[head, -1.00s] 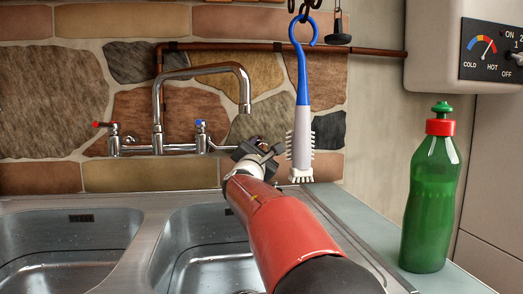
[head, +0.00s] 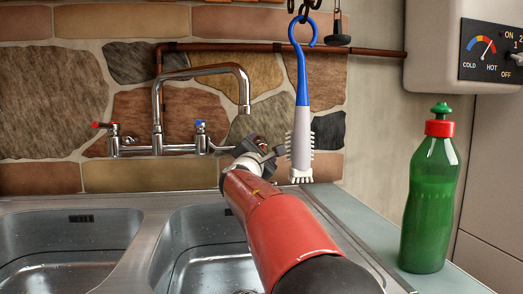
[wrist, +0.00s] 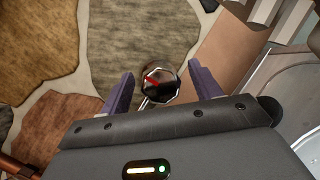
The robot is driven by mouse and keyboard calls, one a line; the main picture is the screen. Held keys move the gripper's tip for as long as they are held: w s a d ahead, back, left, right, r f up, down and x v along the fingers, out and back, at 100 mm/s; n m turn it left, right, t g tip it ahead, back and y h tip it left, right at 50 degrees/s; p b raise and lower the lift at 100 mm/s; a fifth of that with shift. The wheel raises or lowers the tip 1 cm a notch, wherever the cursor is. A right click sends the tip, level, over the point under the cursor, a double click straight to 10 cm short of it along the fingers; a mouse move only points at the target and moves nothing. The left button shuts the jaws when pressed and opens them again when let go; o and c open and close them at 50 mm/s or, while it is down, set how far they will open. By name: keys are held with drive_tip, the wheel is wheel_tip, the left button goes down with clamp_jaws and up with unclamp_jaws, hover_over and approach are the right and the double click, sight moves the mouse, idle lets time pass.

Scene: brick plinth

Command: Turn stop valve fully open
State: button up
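The stop valve shows in the wrist view as a small round dark knob (wrist: 158,86) with a red mark on its face and a light metal rim. It sits in front of the stone wall, between and just beyond my two purple fingers. My gripper (wrist: 156,73) is open, with a finger on either side of the knob and visible gaps to it. In the head view my gripper (head: 260,156) is at the wall, right of the tap, and mostly hides the valve.
The mixer tap (head: 157,120) with red and blue handles is close on the left. A blue-handled brush (head: 302,110) hangs just right of my gripper. A green bottle (head: 430,200) stands on the right worktop. The steel sink (head: 128,265) lies below.

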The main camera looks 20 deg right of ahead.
drive_tip(key=b+v, duration=0.2)
drive_tip(key=v, duration=0.5)
drive_tip(key=shift+s+a, duration=0.25)
drive_tip(key=shift+s, duration=0.05)
drive_tip(key=shift+f, duration=0.1)
idle(0.3)
